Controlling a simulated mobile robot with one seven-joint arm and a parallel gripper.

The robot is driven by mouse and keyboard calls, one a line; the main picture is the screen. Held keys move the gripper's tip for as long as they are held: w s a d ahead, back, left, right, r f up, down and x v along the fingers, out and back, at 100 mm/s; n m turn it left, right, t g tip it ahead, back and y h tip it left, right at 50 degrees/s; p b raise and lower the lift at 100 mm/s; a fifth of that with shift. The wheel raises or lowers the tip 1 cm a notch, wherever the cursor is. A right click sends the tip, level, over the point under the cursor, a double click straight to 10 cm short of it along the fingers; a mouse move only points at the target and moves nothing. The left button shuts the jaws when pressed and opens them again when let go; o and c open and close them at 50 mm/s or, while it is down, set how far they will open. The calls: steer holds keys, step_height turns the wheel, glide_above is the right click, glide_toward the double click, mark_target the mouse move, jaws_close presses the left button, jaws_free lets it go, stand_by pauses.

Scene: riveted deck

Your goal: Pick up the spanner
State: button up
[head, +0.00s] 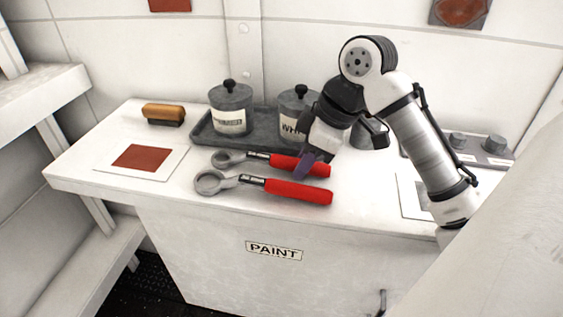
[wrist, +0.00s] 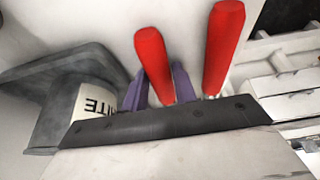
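Two spanners with grey ring heads and red handles lie on the white bench, heads to the left. The rear spanner (head: 283,162) lies behind the front spanner (head: 297,192). My gripper (head: 304,167) is low over the rear spanner's handle and hides part of it. In the wrist view, my gripper's purple fingers (wrist: 160,86) stand on either side of one red handle (wrist: 153,58) and look open; contact cannot be made out. The other red handle (wrist: 223,45) is to the right, outside the fingers. The ring heads are not in the wrist view.
A grey tray (head: 204,137) behind the spanners holds two lidded pots (head: 230,108) (head: 297,105). A wooden-backed brush (head: 164,113) and a card with a red square (head: 141,157) are at left. A grey box with knobs (head: 485,150) is at right.

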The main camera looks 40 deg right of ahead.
jaws_close()
steer(key=shift+r, duration=0.1)
step_height(320, 180, up, 20)
steer(key=p, duration=0.2)
steer(key=shift+p, duration=0.4)
steer(key=shift+c, duration=1.5)
jaws_free()
jaws_close()
steer(key=shift+s, duration=0.1)
